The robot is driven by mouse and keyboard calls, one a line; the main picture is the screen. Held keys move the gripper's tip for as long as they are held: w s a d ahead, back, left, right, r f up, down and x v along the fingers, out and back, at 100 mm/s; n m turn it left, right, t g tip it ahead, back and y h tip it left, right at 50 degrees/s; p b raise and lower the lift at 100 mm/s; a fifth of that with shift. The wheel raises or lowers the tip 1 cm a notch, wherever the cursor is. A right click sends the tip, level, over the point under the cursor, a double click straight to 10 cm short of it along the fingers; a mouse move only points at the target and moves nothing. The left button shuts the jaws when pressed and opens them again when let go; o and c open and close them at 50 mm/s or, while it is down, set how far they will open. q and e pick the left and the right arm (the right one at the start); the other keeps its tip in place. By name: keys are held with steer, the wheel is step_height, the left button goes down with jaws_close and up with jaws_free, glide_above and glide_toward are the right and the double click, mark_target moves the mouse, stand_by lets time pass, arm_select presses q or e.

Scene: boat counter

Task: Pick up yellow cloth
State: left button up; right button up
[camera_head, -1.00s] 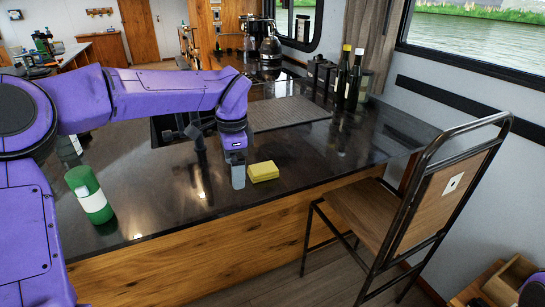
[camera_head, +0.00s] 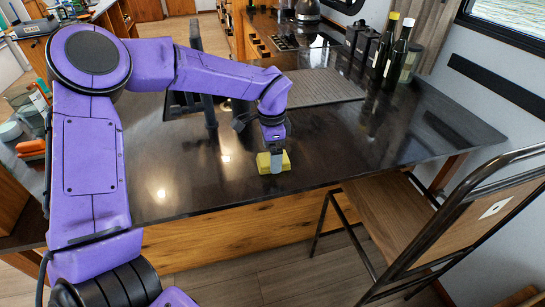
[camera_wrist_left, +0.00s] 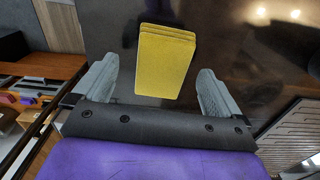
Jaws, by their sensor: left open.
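The yellow cloth (camera_head: 264,162) is a small folded block lying on the dark glossy counter near its front edge. In the head view my left gripper (camera_head: 276,163) is directly over it and hides its middle. In the left wrist view the yellow cloth (camera_wrist_left: 165,62) lies just beyond and between the two grey fingers of my left gripper (camera_wrist_left: 160,88), which are wide apart. A gap shows on each side, so the fingers do not visibly touch it. My right gripper is not in view.
The dark counter (camera_head: 340,150) is clear around the cloth. A ribbed mat (camera_head: 325,88) and a black tap (camera_head: 203,85) lie behind. Bottles (camera_head: 397,55) stand at the back right. A wooden chair (camera_head: 400,210) stands at the counter's right front.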

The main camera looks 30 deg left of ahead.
arm_select(q)
steer(key=shift+w+f, duration=0.35)
steer(key=shift+f, duration=0.2)
steer(key=shift+w+f, duration=0.3)
steer(key=shift+f, duration=0.25)
steer(key=shift+s+r, duration=0.25)
steer(key=shift+s, duration=0.25)
steer(key=shift+c, duration=0.3)
steer(key=shift+s, duration=0.1)
steer(key=c, duration=1.1)
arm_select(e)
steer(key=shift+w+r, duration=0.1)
arm_select(q)
steer(key=shift+w+r+b, duration=0.2)
steer(key=shift+r+b, duration=0.9)
steer(key=shift+r, duration=3.9)
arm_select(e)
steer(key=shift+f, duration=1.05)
arm_select(q)
steer(key=shift+o, duration=0.6)
steer(key=shift+f, duration=0.1)
